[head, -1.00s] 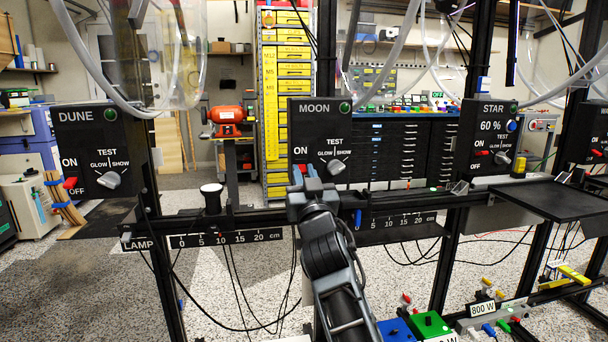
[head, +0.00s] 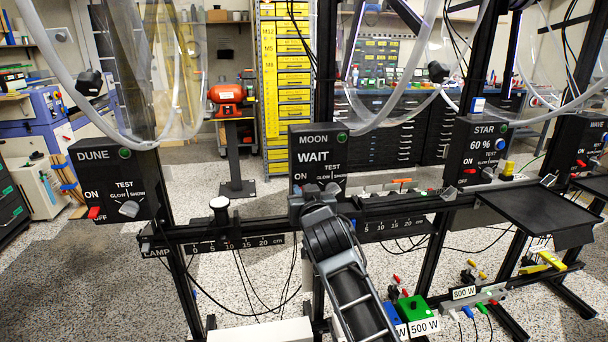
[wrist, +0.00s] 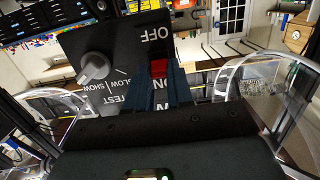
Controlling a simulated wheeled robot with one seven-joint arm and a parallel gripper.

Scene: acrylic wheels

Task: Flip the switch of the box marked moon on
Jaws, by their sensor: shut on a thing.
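The black box marked MOON (head: 318,148) stands in the middle of the head view, with a green lamp at its top right and the word WAIT on its face. My gripper (head: 307,190) is at the box's lower left, just under the word ON, and hides the switch there. In the wrist view the box appears upside down. There the red switch lever (wrist: 158,67) lies between the words OFF and ON, seemingly nearer ON. My gripper's dark blue fingers (wrist: 160,82) are shut on this lever. The grey TEST knob (wrist: 95,67) is beside it.
A DUNE box (head: 112,182) stands at left and a STAR box (head: 478,150) at right, each with a red switch. A rail with a centimetre scale (head: 236,242) runs below. A black tray (head: 535,208) juts out at right.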

